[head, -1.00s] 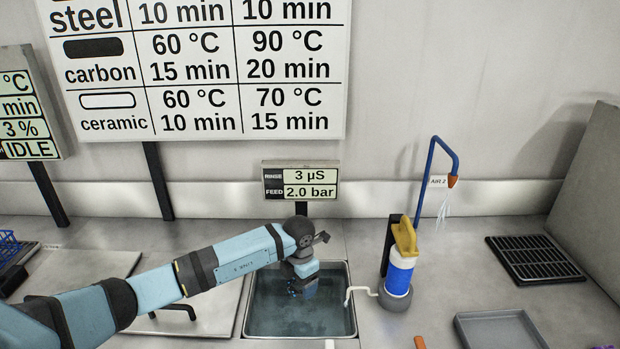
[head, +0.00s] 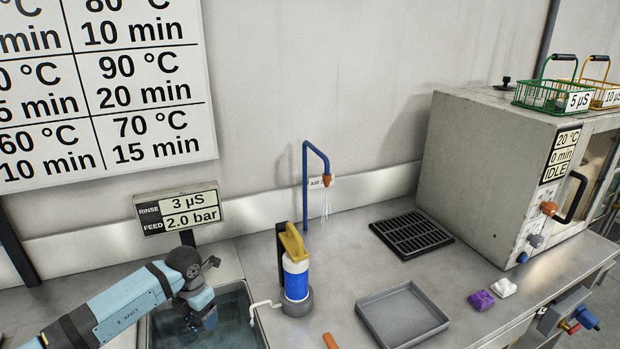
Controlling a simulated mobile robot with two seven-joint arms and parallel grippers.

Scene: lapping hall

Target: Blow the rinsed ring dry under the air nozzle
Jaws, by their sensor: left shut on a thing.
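My left gripper (head: 203,318) reaches down over the water-filled rinse basin (head: 262,325) at the lower left. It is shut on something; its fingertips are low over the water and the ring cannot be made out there. The air nozzle (head: 327,181) is an orange tip on a bent blue pipe (head: 305,190), behind and to the right of the basin. Pale streaks of air come down from it. My left gripper is well apart from the nozzle. My right gripper is not in view.
A blue-and-white cylinder with a yellow top (head: 296,275) stands between basin and nozzle. A grey tray (head: 402,312), black grate (head: 411,235), purple cloth (head: 481,300) and white cloth (head: 504,287) lie to the right. An oven (head: 480,165) bears green (head: 545,95) and yellow baskets.

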